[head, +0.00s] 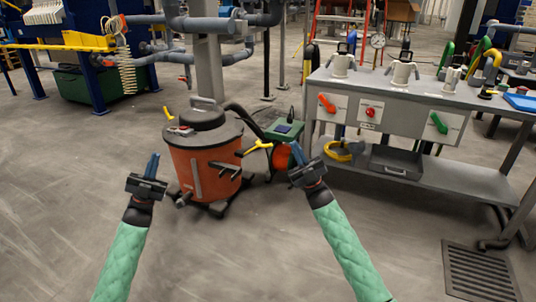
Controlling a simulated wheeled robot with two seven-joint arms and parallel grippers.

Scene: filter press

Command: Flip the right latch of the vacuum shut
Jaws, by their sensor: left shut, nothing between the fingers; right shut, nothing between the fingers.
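The vacuum (187,172) is an orange drum with a dark grey lid (206,130), standing on a low dark base on the floor ahead. A yellow lever, which looks like its right latch (257,147), sticks outward from the upper right side of the drum. My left gripper (152,165) is shut and empty, in front of the drum's left side. My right gripper (298,156) is shut and empty, right of the yellow lever and apart from it.
A dark hose curves from the vacuum toward a green box (284,130) behind it. A grey workbench (390,90) with coloured handles stands at right, with a grey tray (396,162) on its lower shelf. A floor grate (480,272) is at lower right. The left floor is clear.

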